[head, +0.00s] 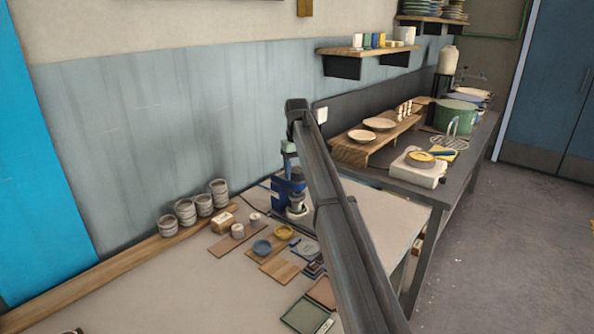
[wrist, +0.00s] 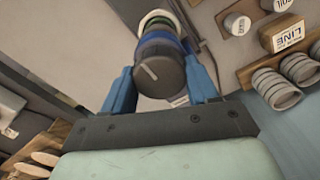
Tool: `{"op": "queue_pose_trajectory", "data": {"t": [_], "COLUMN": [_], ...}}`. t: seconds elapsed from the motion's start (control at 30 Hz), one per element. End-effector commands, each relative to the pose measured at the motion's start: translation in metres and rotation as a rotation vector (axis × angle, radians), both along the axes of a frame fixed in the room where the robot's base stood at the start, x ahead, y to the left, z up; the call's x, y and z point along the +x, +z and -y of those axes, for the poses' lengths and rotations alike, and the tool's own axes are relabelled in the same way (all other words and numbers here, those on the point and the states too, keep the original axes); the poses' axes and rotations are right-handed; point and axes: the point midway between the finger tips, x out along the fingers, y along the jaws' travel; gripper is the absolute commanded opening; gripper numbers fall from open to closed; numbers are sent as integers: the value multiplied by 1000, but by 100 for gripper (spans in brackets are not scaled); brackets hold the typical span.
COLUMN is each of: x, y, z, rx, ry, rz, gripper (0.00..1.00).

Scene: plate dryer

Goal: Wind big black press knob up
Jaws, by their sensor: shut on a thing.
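The big black press knob (wrist: 158,78), dark and round with a pale line on its face, is in the upper middle of the wrist view. My gripper (wrist: 162,70) has one blue finger on each side of it and is shut on it. Behind the knob, blue, green and white parts of the press (wrist: 158,20) show. In the head view my gripper (head: 289,186) points down at the far end of the bench, over the press (head: 298,212). My arm and gripper partly hide the knob and press there.
Several grey striped cups (head: 186,211) stand on a wooden strip by the wall. A side table (head: 436,190) with dishes stands to the right.

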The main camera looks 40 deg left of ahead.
Motion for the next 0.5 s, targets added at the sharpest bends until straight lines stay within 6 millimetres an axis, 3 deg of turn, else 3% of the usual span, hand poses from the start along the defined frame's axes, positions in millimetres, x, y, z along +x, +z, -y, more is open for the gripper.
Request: {"op": "queue_pose_trajectory", "data": {"t": [0.27,0.3,0.5], "x": [1,1,1], "y": [1,1,0], "z": [-1,-1,-1], "rx": [2,2,1], "ry": [1,1,1], "rz": [1,1,0], "gripper": [28,60,79]}}
